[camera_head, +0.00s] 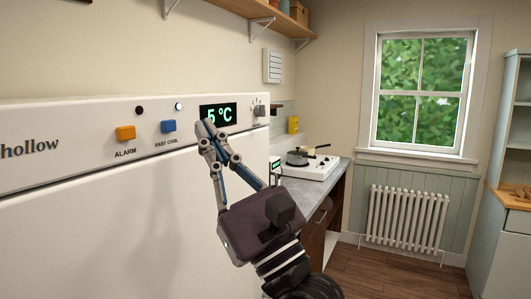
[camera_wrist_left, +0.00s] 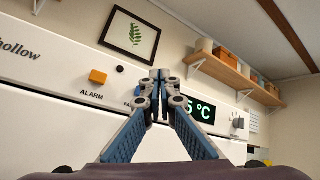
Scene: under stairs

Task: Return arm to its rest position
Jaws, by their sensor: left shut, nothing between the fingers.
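My left gripper (camera_head: 208,130) is shut and empty in the head view, raised in front of the white fridge (camera_head: 100,220). Its fingertips overlap the lower left edge of the lit display (camera_head: 220,113), which reads 5 °C; I cannot tell whether they touch the panel. In the left wrist view the gripper (camera_wrist_left: 160,78) also shows shut, its tips together with nothing between them. The orange ALARM button (camera_head: 125,133) and the blue FAST COOL button (camera_head: 168,126) are left of the gripper. In the wrist view the fingers partly hide the FAST COOL label. My right gripper is not in view.
A grey counter (camera_head: 325,177) with a white hob (camera_head: 310,168) and a pan (camera_head: 297,158) lies right of the fridge. A wall shelf (camera_head: 270,14) hangs above. A radiator (camera_head: 407,220) stands under the window. The wooden floor (camera_head: 380,272) there is clear.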

